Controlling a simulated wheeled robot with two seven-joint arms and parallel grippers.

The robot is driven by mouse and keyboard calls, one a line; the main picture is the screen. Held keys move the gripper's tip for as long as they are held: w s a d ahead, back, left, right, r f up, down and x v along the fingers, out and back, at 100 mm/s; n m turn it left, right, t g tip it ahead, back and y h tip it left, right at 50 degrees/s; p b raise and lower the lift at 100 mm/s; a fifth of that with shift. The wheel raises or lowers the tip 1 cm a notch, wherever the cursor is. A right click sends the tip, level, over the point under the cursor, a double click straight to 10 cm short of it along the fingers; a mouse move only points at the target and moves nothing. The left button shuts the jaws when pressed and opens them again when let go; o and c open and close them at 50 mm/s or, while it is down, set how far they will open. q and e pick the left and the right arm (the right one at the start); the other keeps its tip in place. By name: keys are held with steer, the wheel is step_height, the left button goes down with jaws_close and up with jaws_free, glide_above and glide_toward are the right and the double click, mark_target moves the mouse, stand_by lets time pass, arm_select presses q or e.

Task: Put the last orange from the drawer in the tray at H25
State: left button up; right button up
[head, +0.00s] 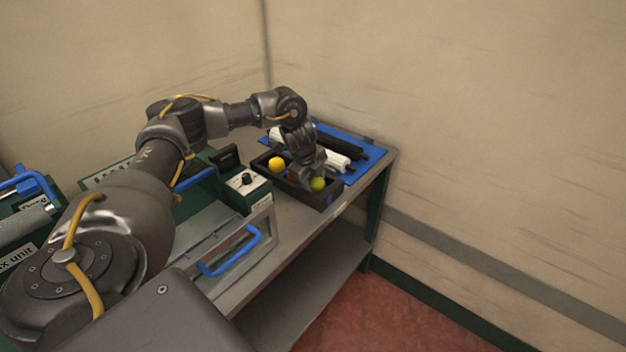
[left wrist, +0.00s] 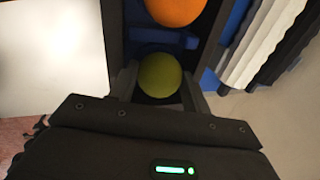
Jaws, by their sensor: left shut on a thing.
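My left gripper (head: 313,178) reaches down at the dark tray (head: 329,204) near the table's right end. It is shut on a yellow-green fruit (head: 318,185). In the left wrist view the green fruit (left wrist: 160,76) sits between the two fingers, within the tray's outline; I cannot tell whether it touches the bottom. A second fruit, orange-yellow (head: 276,163), lies in the tray's left part and shows at the top of the left wrist view (left wrist: 175,8). A drawer (head: 222,246) with a blue handle is at the front of the green unit. My right gripper is out of view.
A blue mat (head: 372,154) with white and black rolls lies behind the tray. A green unit with a black knob (head: 246,179) stands left of the tray. Pale walls close in behind and to the right. Red floor (head: 370,305) is clear at the right.

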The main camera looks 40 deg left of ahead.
mark_target(314, 179)
arm_select(q)
steer(key=shift+s+d+f, duration=0.15)
steer(key=shift+s+f, duration=0.15)
steer(key=shift+f, duration=0.4)
steer(key=o, duration=0.7)
steer(key=shift+o, duration=0.2)
steer(key=shift+w+r, duration=0.1)
steer(key=shift+r, duration=0.3)
steer(key=v, duration=0.4)
steer(key=shift+w+r, duration=0.3)
steer(key=shift+w, duration=0.05)
steer(key=p+v, duration=0.1)
steer(key=v, duration=0.7)
steer(key=shift+p, duration=0.4)
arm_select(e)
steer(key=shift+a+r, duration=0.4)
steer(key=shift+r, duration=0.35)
